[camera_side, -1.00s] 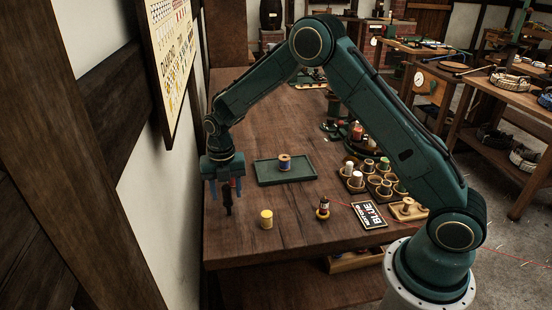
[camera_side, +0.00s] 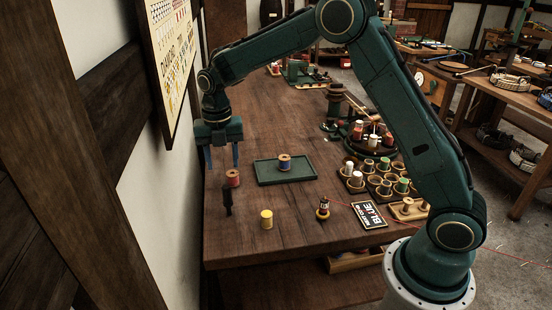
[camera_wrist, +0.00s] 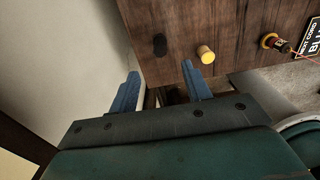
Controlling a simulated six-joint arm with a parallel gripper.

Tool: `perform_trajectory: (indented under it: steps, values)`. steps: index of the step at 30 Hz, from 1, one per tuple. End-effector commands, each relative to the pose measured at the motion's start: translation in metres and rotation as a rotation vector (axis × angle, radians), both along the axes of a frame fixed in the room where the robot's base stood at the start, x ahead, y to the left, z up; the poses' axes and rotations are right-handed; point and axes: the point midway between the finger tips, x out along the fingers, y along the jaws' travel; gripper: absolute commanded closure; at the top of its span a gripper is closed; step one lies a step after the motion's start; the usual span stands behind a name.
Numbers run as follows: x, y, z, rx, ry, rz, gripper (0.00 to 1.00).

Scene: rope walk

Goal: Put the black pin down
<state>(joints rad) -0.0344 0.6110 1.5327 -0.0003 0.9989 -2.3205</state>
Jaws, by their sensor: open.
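The black pin (camera_side: 227,199) stands upright on the wooden table near its left edge, in front of a red spool (camera_side: 233,178). In the wrist view the black pin (camera_wrist: 160,45) shows as a dark shape beyond the fingertips. My gripper (camera_side: 222,160) is open and empty, raised above and behind the pin in the side view. Its two blue fingers are apart and also show in the wrist view (camera_wrist: 160,76). The fingers do not touch the pin.
A yellow spool (camera_side: 266,219) stands right of the pin. A green tray (camera_side: 268,179) holds a spool with blue thread (camera_side: 285,163). A dark bobbin (camera_side: 323,209), a BLUE card (camera_side: 369,215) and a rack of spools (camera_side: 372,178) are farther right. A wall bounds the left side.

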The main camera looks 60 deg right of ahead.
Motion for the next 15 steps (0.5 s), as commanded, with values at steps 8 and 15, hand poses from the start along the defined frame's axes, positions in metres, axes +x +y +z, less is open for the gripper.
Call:
perform_trajectory:
  steps: [8, 15]
  values:
    - [0.0000, 0.0000, -0.0003, 0.000, 0.000, 0.000, 0.52]
    - [-0.0023, -0.0003, 0.0045, 0.000, -0.006, -0.022, 0.52]
